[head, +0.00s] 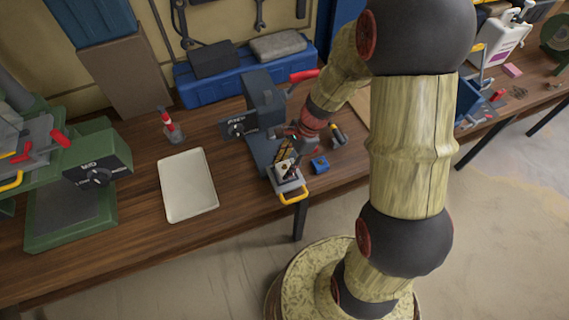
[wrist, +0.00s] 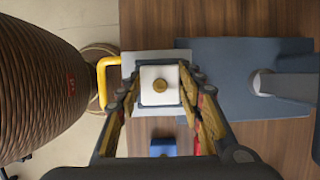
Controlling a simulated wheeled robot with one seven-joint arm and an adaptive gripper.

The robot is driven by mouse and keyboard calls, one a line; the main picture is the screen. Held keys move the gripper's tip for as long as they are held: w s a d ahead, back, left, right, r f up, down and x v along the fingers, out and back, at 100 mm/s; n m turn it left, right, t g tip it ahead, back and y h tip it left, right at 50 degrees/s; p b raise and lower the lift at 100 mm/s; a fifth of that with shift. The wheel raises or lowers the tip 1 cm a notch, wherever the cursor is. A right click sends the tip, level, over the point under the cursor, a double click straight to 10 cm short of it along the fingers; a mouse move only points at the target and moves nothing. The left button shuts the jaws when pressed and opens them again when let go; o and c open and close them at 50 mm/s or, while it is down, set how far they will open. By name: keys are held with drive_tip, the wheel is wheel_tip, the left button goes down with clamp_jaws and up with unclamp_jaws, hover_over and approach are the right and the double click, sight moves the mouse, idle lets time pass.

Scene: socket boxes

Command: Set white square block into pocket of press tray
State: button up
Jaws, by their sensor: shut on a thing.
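The white square block (wrist: 149,78) has a round brass knob on top and sits between my gripper's fingers in the wrist view. In the head view the block (head: 283,168) shows small and partly hidden by my gripper (head: 286,158). My gripper (wrist: 160,88) is shut on the block, directly over the press tray. The grey press tray (wrist: 130,62) with its yellow handle (wrist: 104,82) lies around the block in the wrist view. The tray (head: 288,187) juts from the front of the blue-grey press (head: 263,103). I cannot tell whether the block is seated in the pocket or just above it.
A pale flat tray (head: 187,185) and a green press (head: 75,185) stand to the left. Bare wood separates the pale tray from the blue-grey press.

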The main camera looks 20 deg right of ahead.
drive_tip(key=shift+f, duration=0.5)
drive_tip(key=o, duration=1.3)
drive_tip(key=shift+r, duration=0.1)
drive_tip(key=v, duration=1.1)
drive_tip(key=shift+d+r, duration=0.25)
drive_tip(key=shift+r, duration=0.1)
